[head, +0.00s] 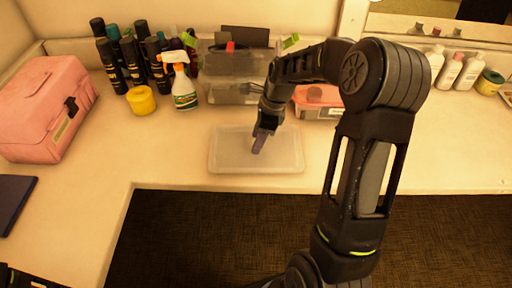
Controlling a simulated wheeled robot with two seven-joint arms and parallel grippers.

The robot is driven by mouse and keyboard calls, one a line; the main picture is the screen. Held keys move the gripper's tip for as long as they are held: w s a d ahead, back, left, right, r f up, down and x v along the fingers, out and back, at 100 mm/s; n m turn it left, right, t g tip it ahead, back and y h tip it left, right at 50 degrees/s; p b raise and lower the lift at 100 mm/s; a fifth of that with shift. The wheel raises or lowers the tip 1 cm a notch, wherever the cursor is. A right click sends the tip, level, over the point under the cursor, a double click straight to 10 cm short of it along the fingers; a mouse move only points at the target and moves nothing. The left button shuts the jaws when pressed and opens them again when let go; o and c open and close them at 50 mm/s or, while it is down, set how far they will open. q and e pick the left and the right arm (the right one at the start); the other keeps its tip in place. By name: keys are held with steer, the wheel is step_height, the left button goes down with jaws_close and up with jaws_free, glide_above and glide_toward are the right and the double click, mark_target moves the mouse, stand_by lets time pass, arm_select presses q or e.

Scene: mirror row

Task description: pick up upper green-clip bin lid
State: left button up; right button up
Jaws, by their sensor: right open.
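A clear, flat, rounded rectangular piece (226,158), which looks like a bin lid, lies on the counter near its front edge. Two see-through bins (212,62) are stacked behind it against the wall, with green clips (291,41) at the upper one's right side and dark things inside. My right gripper (259,143) is open and points down over the middle of the clear piece. I cannot tell whether its bluish fingertips touch it. My right arm hides part of the bins' right side. Only a dark bit of my left arm shows at the bottom left corner.
A white spray bottle (184,92), a yellow jar (141,101) and several dark bottles (138,66) stand left of the bins. A pink case (40,110) is far left. A pink-lidded container (318,96) is behind my right arm. Counter left of the clear piece is free.

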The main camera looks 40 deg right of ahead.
jaws_close()
stand_by(0.6)
